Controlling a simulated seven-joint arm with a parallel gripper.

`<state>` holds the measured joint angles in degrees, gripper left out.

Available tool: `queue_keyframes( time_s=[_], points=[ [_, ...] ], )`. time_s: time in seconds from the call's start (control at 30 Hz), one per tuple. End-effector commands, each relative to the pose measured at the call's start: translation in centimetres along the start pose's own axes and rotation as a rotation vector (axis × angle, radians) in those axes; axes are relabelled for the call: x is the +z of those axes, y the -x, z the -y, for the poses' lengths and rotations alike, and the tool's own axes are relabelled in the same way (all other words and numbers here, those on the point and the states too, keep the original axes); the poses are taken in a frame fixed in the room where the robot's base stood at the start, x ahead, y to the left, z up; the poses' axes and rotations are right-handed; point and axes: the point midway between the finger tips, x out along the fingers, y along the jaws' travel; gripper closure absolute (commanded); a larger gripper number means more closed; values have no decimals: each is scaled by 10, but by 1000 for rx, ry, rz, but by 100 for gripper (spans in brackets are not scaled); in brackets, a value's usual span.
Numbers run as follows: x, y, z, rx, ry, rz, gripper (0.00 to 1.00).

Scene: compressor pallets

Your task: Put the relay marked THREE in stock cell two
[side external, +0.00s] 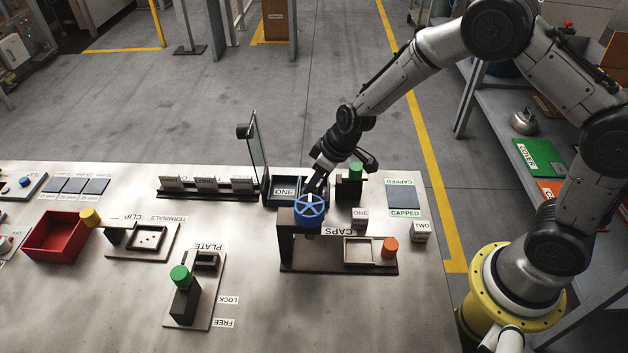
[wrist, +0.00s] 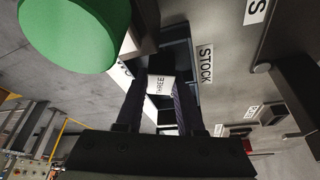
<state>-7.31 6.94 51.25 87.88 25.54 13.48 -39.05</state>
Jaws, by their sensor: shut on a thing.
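My gripper (wrist: 160,95) is shut on the relay marked THREE (wrist: 160,86), a small white block held between the fingertips in the wrist view. Beyond it is the dark stock tray (wrist: 181,50), with a STOCK label (wrist: 206,65) beside it. In the side view my gripper (side external: 317,186) is at the right end of the stock tray (side external: 268,201), behind the blue handwheel. The handwheel hides the relay there. A white face marked ONE (side external: 284,191) shows at the tray. I cannot tell the cell numbers or whether the relay touches the tray.
The blue handwheel (side external: 309,208) stands close in front of my gripper. A green-topped post (side external: 356,170) is just right, also large in the wrist view (wrist: 68,35). A glass panel (side external: 258,150) rises at left. Blocks marked ONE (side external: 360,217) and TWO (side external: 421,232) stand right.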

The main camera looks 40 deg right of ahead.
Motion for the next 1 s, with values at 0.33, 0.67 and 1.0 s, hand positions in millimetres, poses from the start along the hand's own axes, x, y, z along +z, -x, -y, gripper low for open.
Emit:
queue_keyframes(
  time_s=[0.33, 0.67, 1.0],
  points=[
    [1, -3, 0, 1, -1, -1, 100],
    [2, -5, 0, 1, 0, -1, 51],
    [-1, 17, -1, 1, 0, -5, 51]
  ],
)
